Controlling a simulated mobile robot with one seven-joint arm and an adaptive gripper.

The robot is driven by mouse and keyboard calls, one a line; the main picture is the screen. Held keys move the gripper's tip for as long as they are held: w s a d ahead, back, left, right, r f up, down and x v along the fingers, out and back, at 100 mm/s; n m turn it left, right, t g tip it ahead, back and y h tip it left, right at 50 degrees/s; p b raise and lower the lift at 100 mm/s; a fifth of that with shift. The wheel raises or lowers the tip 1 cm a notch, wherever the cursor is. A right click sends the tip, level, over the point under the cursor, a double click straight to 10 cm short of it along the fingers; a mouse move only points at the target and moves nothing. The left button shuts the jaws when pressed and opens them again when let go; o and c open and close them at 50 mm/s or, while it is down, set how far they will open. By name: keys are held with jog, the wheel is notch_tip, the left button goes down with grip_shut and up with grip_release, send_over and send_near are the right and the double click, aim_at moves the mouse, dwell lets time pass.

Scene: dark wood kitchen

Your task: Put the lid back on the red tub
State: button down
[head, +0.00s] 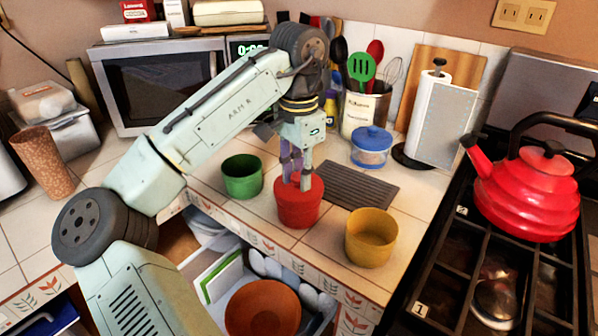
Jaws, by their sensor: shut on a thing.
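The red tub (298,214) stands upright near the counter's front edge, between a green tub and a yellow tub. A red lid (314,186) shows at its top, below my gripper (297,184). My gripper points straight down over the tub, and its fingers are shut on the lid around its middle. The fingers hide the part that they grip. The lid is at the tub's rim and looks about level; I cannot tell whether it is fully seated.
The green tub (242,180) and yellow tub (371,242) are open. A dark ribbed mat (358,186) lies behind the red tub. A blue-lidded jar (371,150) and a utensil crock (362,115) stand farther back. A red kettle (530,196) sits on the stove at right.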

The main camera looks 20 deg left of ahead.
jog(key=c, duration=1.3)
grip_release()
jog(key=shift+o, duration=0.6)
jog(key=o, duration=0.4)
jog(key=shift+r, duration=0.1)
jog(key=shift+r+p, duration=0.85)
jog(key=shift+r, duration=2.55)
jog(key=shift+c, duration=0.2)
grip_shut()
